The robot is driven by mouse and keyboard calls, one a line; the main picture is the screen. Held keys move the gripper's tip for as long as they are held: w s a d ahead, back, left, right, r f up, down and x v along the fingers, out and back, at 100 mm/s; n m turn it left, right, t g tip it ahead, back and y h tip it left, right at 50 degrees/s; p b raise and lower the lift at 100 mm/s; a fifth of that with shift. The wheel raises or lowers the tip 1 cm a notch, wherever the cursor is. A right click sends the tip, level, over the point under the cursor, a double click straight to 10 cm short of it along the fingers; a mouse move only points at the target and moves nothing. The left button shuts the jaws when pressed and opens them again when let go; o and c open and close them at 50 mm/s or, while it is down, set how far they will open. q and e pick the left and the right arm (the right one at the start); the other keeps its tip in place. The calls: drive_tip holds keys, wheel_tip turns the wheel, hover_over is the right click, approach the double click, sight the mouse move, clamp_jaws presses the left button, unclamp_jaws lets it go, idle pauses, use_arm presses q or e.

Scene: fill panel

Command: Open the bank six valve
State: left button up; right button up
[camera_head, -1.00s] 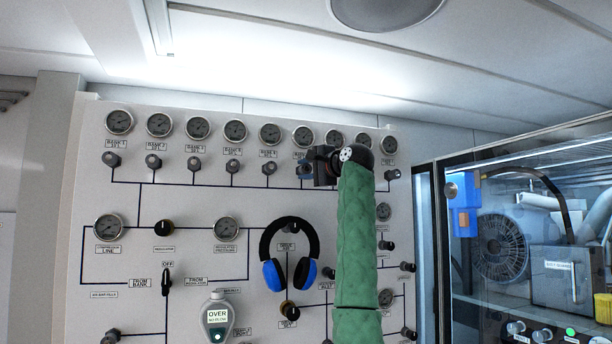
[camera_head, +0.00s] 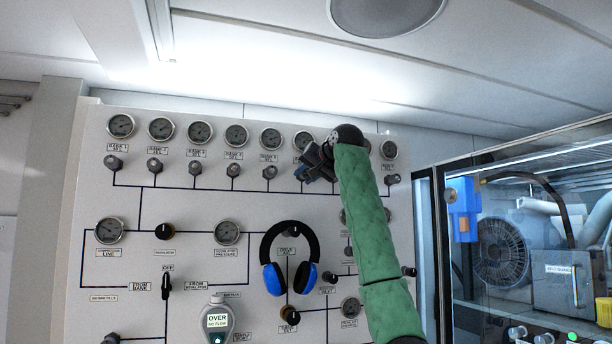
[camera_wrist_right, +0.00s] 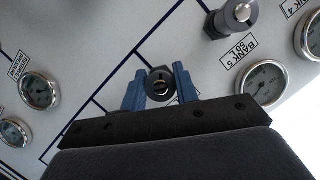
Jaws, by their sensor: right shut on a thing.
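The bank six valve knob (camera_wrist_right: 160,84) is a dark round knob on the panel, seen between my right gripper's two blue fingers in the right wrist view. In the head view my gripper hides it, below the sixth gauge (camera_head: 303,141) of the top row. My right gripper (camera_head: 303,174) is shut on this knob and tilted against the panel; its fingers also show in the right wrist view (camera_wrist_right: 160,88). My left gripper is not in view.
The bank five knob (camera_wrist_right: 237,15) is close to my right gripper in the wrist view. Blue and black headphones (camera_head: 289,258) hang below on the panel (camera_head: 335,118). A handheld meter (camera_head: 217,318) is at its lower middle. A glass-fronted cabinet (camera_head: 424,215) stands at right.

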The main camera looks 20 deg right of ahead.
drive_tip(key=shift+f+n+h, duration=0.15)
drive_tip(key=shift+n+h, duration=0.25)
drive_tip(key=shift+n, duration=0.2)
drive_tip(key=shift+n+h, duration=0.5)
drive_tip(key=shift+n, duration=0.3)
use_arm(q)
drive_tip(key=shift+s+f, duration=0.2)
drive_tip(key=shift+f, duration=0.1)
use_arm(e)
drive_tip(key=shift+n+h, duration=0.4)
drive_tip(key=shift+n, duration=0.1)
drive_tip(key=shift+d, duration=0.1)
drive_tip(key=o, duration=0.6)
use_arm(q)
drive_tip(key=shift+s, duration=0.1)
use_arm(e)
drive_tip(key=o, duration=0.4)
drive_tip(key=shift+w, duration=0.15)
drive_tip(key=shift+c, duration=0.2)
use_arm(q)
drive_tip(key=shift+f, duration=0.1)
